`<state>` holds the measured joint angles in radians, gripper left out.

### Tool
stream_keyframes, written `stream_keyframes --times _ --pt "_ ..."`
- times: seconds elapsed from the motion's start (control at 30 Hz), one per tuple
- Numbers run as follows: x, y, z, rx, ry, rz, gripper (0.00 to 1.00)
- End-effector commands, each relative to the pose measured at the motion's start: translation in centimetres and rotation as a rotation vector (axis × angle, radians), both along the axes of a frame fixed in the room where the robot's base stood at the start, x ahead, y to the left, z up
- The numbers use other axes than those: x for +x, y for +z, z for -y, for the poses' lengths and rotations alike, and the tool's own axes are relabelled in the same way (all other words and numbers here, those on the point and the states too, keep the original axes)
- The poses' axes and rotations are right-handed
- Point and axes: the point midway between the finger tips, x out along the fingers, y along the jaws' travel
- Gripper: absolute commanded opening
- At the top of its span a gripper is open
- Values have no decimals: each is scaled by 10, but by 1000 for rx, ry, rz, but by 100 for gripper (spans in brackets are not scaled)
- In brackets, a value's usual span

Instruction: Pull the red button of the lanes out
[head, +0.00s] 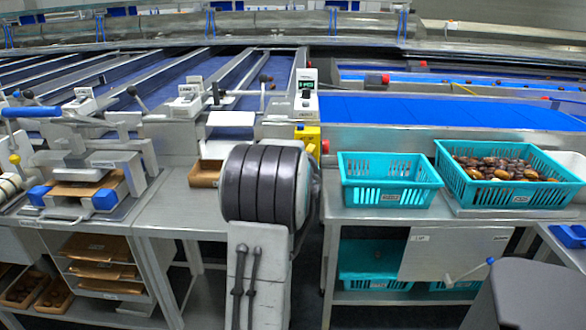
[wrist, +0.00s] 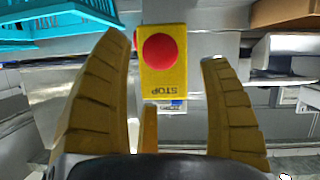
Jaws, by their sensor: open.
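The red button (wrist: 161,51) is a round cap on a yellow box (wrist: 169,88) marked STOP, which shows upside down in the wrist view. My gripper (wrist: 166,46) is open, with one finger to the left of the box and one to the right. A shorter third finger shows below the box. I see no finger touching the button, and nothing is held. In the head view the yellow box (head: 307,134) is at the front of the lanes, just right of my dark arm. The gripper is hidden behind my arm there.
A teal crate (head: 390,196) stands on the steel table right of the box; a larger one (head: 446,188) holds dates. A white device (head: 306,100) stands behind the box. In the wrist view a teal crate (wrist: 62,38) is at upper left.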

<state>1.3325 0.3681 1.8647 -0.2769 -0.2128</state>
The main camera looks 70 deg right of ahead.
Motion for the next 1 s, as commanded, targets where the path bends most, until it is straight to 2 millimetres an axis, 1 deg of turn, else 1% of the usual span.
stream_keyframes --times 0.4,0.53,0.73,1.0 --pt "9 -18 42 1 -1 -1 70" --pt "12 -22 52 0 -1 0 70" --pt "14 -26 62 0 -1 0 70" --pt "15 -27 64 0 -1 0 70"
